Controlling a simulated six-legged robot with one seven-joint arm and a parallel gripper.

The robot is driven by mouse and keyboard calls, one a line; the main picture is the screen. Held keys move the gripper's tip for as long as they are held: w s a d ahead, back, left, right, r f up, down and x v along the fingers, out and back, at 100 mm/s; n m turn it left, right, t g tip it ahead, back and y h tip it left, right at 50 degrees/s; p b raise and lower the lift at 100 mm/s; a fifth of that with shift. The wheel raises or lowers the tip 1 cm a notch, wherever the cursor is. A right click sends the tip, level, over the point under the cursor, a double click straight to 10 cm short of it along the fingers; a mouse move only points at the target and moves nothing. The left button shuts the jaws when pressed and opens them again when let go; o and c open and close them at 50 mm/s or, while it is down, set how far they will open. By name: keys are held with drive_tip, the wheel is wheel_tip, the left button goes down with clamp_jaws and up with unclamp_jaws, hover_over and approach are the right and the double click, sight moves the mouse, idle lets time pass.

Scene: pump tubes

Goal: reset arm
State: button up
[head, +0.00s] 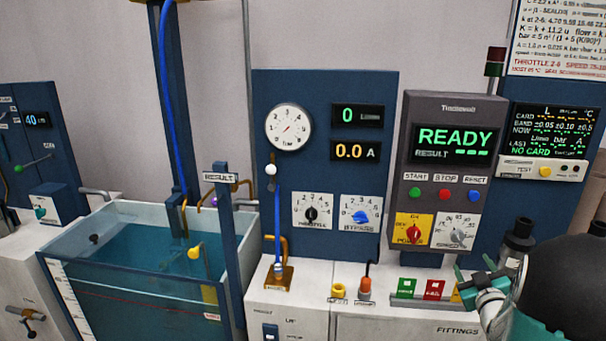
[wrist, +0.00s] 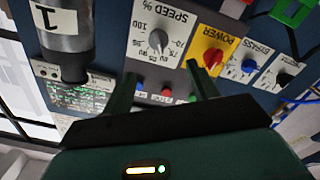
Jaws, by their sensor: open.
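My gripper (wrist: 163,88) is open in the wrist view, with its two dark green fingers apart and nothing between them. Past the fingertips, the grey READY console appears upside down, with its red power knob (wrist: 210,57), speed knob (wrist: 158,40) and button row. I cannot tell how close the fingers are to the console. In the head view my arm fills the lower right corner, in front of the bench. The console (head: 450,165) shows green READY text, with the red power knob (head: 413,233) on a yellow plate.
A water tank (head: 130,285) stands at left, with a blue hose (head: 168,110) above it. A grey cylinder marked 1 (wrist: 65,22) is close at upper left in the wrist view. Coloured fitting blocks (head: 433,289) sit on the bench near my arm. A yellow fitting (head: 339,290) stands further left.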

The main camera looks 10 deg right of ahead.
drive_tip(key=s+a+r+m+g+y, duration=0.1)
drive_tip(key=s+a+r+g, duration=0.2)
drive_tip(key=a, duration=0.6)
drive_tip(key=a+r+m+g, duration=0.25)
drive_tip(key=a+r, duration=0.25)
drive_tip(key=a, duration=0.4)
drive_tip(key=s+a+f+n+g+y, duration=0.1)
drive_tip(key=s+a+g+y, duration=0.3)
drive_tip(key=s+a, duration=1.4)
drive_tip(key=shift+s+g, duration=0.9)
drive_tip(key=shift+g, duration=0.05)
drive_tip(key=shift+f, duration=0.1)
